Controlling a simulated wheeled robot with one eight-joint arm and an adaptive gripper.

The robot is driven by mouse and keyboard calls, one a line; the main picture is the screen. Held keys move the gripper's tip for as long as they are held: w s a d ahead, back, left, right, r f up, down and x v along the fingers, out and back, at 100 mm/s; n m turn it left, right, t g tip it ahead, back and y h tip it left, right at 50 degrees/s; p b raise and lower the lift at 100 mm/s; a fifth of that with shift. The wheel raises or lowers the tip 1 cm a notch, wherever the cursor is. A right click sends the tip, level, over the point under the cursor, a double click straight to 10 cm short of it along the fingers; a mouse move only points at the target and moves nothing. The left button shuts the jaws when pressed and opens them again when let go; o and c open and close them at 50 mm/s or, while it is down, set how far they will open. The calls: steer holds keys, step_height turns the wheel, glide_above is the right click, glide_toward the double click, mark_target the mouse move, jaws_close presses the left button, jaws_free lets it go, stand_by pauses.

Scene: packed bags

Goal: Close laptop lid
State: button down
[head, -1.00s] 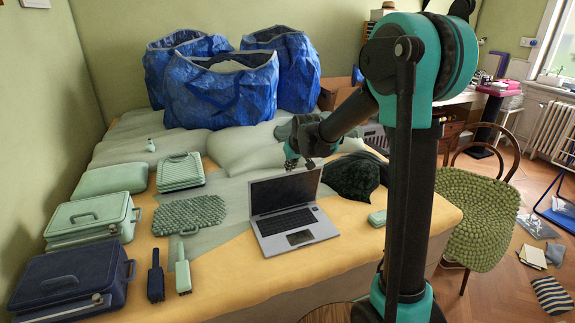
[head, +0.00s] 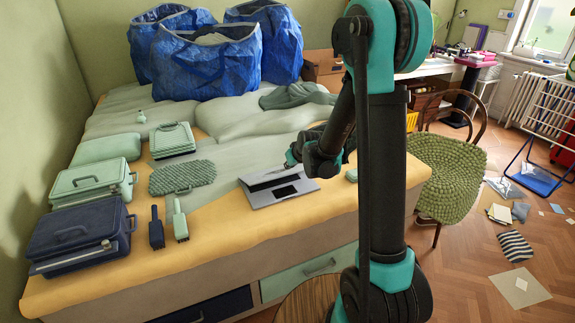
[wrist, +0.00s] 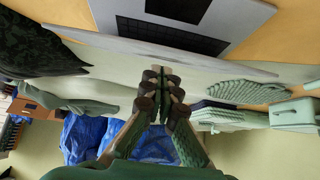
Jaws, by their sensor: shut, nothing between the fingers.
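The silver laptop (head: 285,193) lies on the bed's front part. Its lid (head: 262,179) is partly lowered and leans low over the keyboard, with part of the keyboard and the touchpad still in sight. The wrist view shows the laptop's keyboard (wrist: 172,38) at the top. My gripper (head: 292,160) is behind the lid, close to its upper edge. In the wrist view my gripper's fingertips (wrist: 161,70) are together and empty, beside the pale lid edge. Whether they touch it I cannot tell.
Green and navy cases (head: 92,185), brushes (head: 180,220) and a textured green pad (head: 182,178) lie left of the laptop. Blue bags (head: 207,65) stand at the back. A green chair (head: 450,170) is right of the bed.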

steer(key=shift+w, duration=0.3)
steer(key=shift+r, duration=0.1)
stand_by(0.5)
